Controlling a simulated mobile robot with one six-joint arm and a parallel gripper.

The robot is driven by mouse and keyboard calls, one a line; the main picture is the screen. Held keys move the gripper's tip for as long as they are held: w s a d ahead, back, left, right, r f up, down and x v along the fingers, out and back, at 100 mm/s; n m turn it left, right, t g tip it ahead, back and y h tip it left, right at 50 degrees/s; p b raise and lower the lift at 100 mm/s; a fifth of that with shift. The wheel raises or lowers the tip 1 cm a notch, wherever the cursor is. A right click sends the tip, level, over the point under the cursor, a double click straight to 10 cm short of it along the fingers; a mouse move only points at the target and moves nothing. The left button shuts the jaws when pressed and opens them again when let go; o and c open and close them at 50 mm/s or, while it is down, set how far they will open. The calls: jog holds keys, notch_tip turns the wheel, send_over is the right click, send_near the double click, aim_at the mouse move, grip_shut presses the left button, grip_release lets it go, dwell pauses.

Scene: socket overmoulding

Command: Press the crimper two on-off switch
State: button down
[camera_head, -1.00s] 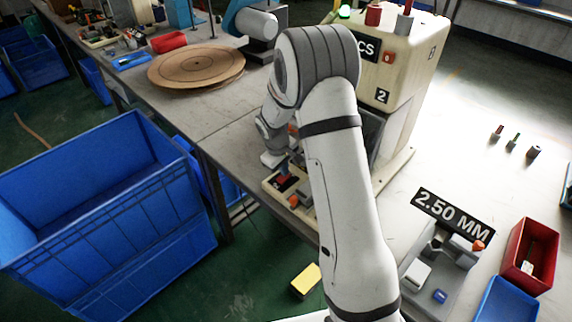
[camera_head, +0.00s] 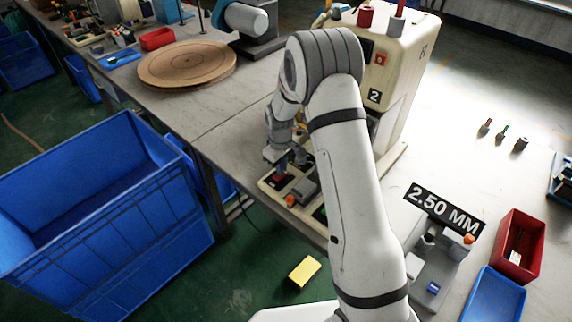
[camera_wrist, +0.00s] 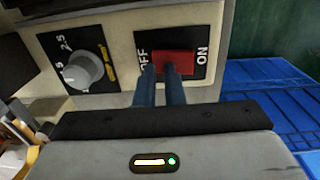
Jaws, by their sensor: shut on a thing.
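The crimper's on-off switch (camera_wrist: 178,63) is a red rocker on a black plate, between the labels OFF and ON, in the wrist view. My gripper (camera_wrist: 160,72) has its two blue fingers close together over the OFF side of the switch, with their tips at or very near its face; exact contact is hard to tell. The fingers appear shut, and nothing is seen held between them. In the head view my gripper (camera_head: 281,168) is at the front control panel of the crimper (camera_head: 388,75), marked 2. The arm hides part of that machine.
A grey dial (camera_wrist: 83,69) sits left of the switch. A blue bin (camera_head: 100,205) stands on the floor at left. A 2.50 MM sign (camera_head: 443,210), a red bin (camera_head: 522,245) and a blue tray (camera_head: 492,299) are at right. A yellow block (camera_head: 304,271) lies below.

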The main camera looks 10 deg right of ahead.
aim_at(278, 176)
jog(key=shift+s+a+f, duration=0.25)
jog(key=shift+s+a, duration=0.05)
jog(key=shift+s, duration=0.25)
jog(key=shift+s+a+f, duration=0.25)
jog(key=shift+s, duration=0.3)
jog(key=shift+r, duration=0.35)
notch_tip(278, 176, up, 14)
jog(key=shift+w+r, duration=0.15)
jog(key=shift+w, duration=0.15)
jog(key=shift+a, duration=0.1)
